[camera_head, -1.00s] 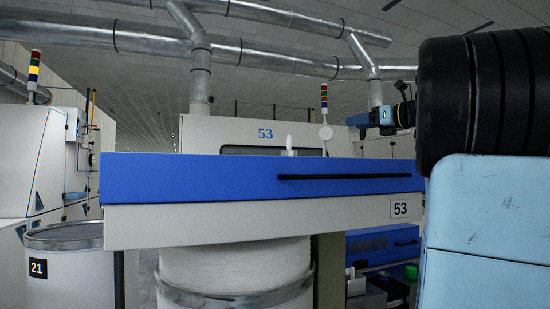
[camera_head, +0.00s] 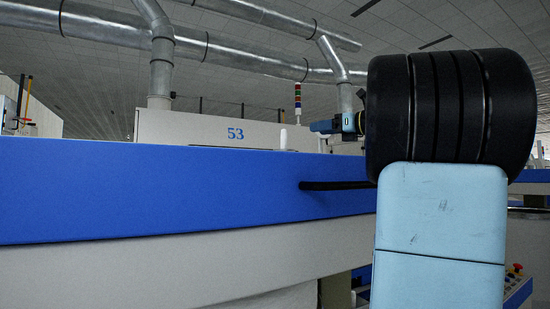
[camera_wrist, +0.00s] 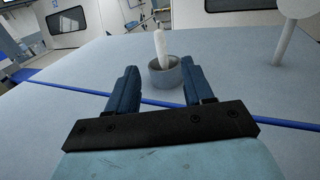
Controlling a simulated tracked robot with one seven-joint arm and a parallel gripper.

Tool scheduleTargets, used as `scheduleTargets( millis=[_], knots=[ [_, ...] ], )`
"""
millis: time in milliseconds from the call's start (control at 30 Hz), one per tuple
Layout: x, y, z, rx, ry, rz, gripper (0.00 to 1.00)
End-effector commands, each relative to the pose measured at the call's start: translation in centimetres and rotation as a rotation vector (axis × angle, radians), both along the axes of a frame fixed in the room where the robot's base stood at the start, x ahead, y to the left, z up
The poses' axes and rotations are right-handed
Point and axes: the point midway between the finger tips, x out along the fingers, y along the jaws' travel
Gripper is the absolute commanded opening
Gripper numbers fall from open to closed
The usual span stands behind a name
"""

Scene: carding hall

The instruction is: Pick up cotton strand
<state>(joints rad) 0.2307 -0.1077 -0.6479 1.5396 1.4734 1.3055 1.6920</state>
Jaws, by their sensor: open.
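A short white upright piece, which looks like the cotton strand (camera_wrist: 160,46), stands in a small grey round holder (camera_wrist: 163,80) on the machine's flat top. In the head view the white strand (camera_head: 283,138) shows above the blue edge of the machine. My gripper (camera_wrist: 158,70) is open and empty in the wrist view, its two dark blue fingers pointing towards the holder, with the strand lined up between them but farther out. In the head view the gripper end (camera_head: 314,127) is right of the strand, partly behind my arm.
The carding machine top (camera_wrist: 80,75) is broad and mostly clear, with a blue line across it. A white post with a round head (camera_wrist: 283,40) stands right of the holder. The machine's blue front panel (camera_head: 150,190) has a dark handle bar (camera_head: 335,185).

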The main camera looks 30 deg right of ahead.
Motion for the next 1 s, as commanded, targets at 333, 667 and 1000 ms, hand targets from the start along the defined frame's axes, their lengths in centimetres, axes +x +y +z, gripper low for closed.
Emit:
scheduleTargets(
  millis=[333, 667, 1000],
  knots=[
    [3.8, 2.2, -0.1, 0.001, 0.001, 0.013, 0.52],
    [7.8, 3.9, 0.0, 0.0, 0.0, 0.011, 0.52],
    [9.7, 4.7, -0.3, 0.0, 0.001, 0.01, 0.52]
  ],
)
